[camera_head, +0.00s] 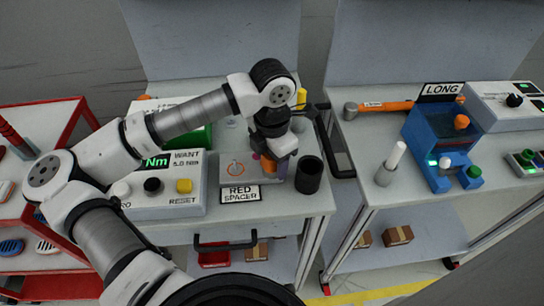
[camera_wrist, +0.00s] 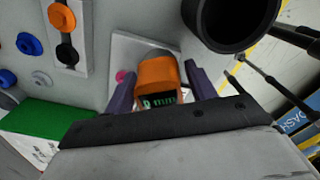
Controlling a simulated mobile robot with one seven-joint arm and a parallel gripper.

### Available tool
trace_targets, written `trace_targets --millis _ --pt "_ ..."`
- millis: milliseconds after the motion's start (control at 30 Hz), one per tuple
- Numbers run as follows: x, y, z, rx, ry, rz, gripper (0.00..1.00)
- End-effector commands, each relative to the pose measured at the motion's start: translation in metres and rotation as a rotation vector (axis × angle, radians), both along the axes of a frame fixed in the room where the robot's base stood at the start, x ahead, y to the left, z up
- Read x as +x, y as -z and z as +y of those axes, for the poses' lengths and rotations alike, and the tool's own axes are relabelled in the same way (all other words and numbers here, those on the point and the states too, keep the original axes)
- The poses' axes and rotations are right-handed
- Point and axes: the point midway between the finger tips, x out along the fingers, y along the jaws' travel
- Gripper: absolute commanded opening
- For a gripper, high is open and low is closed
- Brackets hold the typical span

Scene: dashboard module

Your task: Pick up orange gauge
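The orange gauge (camera_wrist: 157,76) has a dark display with green characters and stands at a pale square plate (camera_wrist: 122,48) in the wrist view. My gripper (camera_wrist: 161,82) has its two purple fingers on either side of the gauge, with narrow gaps showing, so it looks open around it. In the head view the gauge (camera_head: 268,164) is partly hidden by my gripper (camera_head: 273,165), which points down at the workbench behind the RED SPACER label. Whether the gauge touches the plate is hidden.
A black cylindrical cup (camera_head: 308,174) stands close to the right of my gripper. A control box (camera_head: 165,195) with knobs is at left, near a green block (camera_head: 198,137). A second bench at right holds a blue fixture (camera_head: 432,140) and white cylinder (camera_head: 391,162).

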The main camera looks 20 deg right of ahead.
Motion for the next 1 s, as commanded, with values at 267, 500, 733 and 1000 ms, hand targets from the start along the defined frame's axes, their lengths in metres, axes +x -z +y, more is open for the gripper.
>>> trace_targets --millis 267,500,733,1000 --pt "0.000 0.000 0.000 0.000 0.000 0.000 0.19" --pt "0.000 -0.001 0.000 0.000 0.000 -0.001 0.15" --pt "0.001 -0.016 0.000 0.001 -0.001 -0.004 0.15" --pt "0.001 -0.076 -0.001 0.001 -0.002 -0.008 0.15"
